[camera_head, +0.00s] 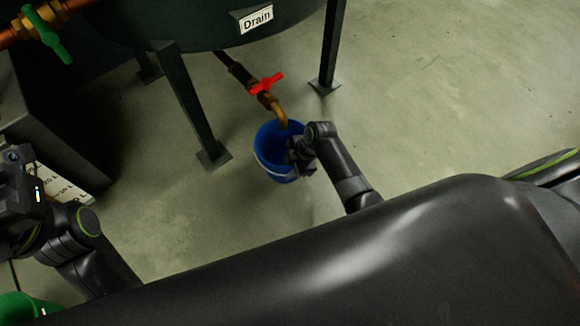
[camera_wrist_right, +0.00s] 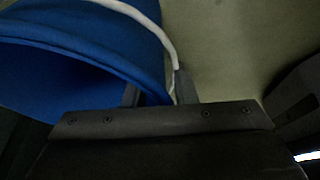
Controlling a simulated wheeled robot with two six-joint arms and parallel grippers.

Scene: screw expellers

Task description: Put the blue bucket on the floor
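The blue bucket (camera_head: 268,165) is below the brass drain outlet, with a white handle along its side. I cannot tell whether its base touches the floor. My right gripper (camera_head: 299,156) is at the bucket's right side. In the right wrist view the bucket (camera_wrist_right: 140,55) fills the upper left. The right gripper's two fingers (camera_wrist_right: 158,90) stand apart there, with the bucket's rim and white handle between them; a gap shows. My left gripper (camera_head: 14,170) is at the far left, away from the bucket, and its fingers are not clear.
A dark tank with a "Drain" label (camera_head: 256,19) stands on legs (camera_head: 192,110) around the bucket. The red valve handle (camera_head: 267,84) and brass outlet (camera_head: 279,111) are just above it. A green object (camera_head: 25,306) is at lower left. The concrete floor (camera_head: 440,100) is clear at right.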

